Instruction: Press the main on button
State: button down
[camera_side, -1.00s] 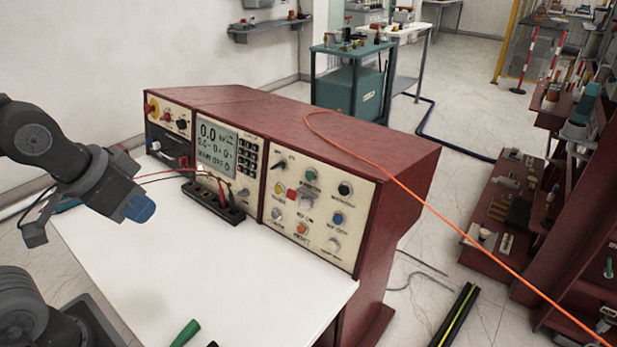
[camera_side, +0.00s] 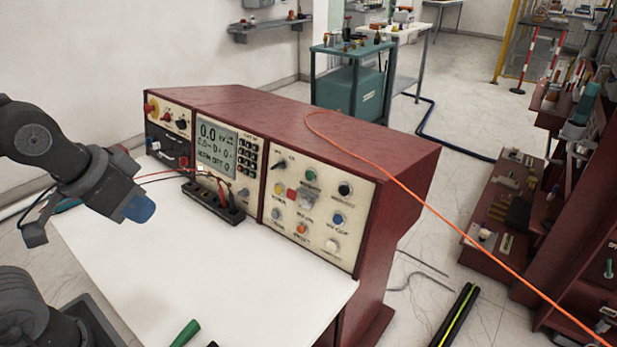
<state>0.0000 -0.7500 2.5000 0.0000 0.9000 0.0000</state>
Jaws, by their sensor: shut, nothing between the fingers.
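The labels are too small to read, so I cannot tell which is the main on button. My gripper (camera_side: 138,209), at the blue-tipped end of the arm, is shut and empty. It hangs left of the console, above the tabletop, apart from every button. Its fingers are hard to make out.
A dark terminal strip (camera_side: 213,201) with red and black leads lies before the console's display (camera_side: 216,148). An orange cable (camera_side: 430,207) runs over the console's top. A green-handled tool (camera_side: 186,333) lies at the front edge. The white tabletop (camera_side: 240,285) between is clear.

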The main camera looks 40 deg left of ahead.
aim_at(310, 176)
dwell(0.8)
jog(key=w+d+f+n+g+h, duration=0.1)
jog(key=w+d+n+h, duration=0.35)
jog(key=w, duration=0.25)
jog(key=w+d+f+n+g+h, duration=0.1)
jog(key=w+d+f+n+h, duration=0.15)
jog(key=w+h, duration=0.35)
jog(key=w+a+f+n+t, duration=0.2)
jog(key=w+a+f+n, duration=0.1)
jog(key=w, duration=0.4)
jog(key=w+a+f+n+t, duration=0.3)
jog(key=w+a+f+n, duration=0.1)
jog(key=w+f+n, duration=0.2)
jog(key=shift+w+n+t+y, duration=0.35)
jog(key=shift+w+n, duration=0.15)
jog(key=shift+w, duration=0.1)
jog(key=shift+w+f, duration=0.35)
jog(key=shift+w, duration=1.1)
jog(key=shift+w+f, duration=0.35)
jog(key=shift+w, duration=1.05)
jog(key=shift+w+f, duration=0.35)
jog(key=shift+w, duration=1.1)
jog(key=shift+w, duration=0.1)
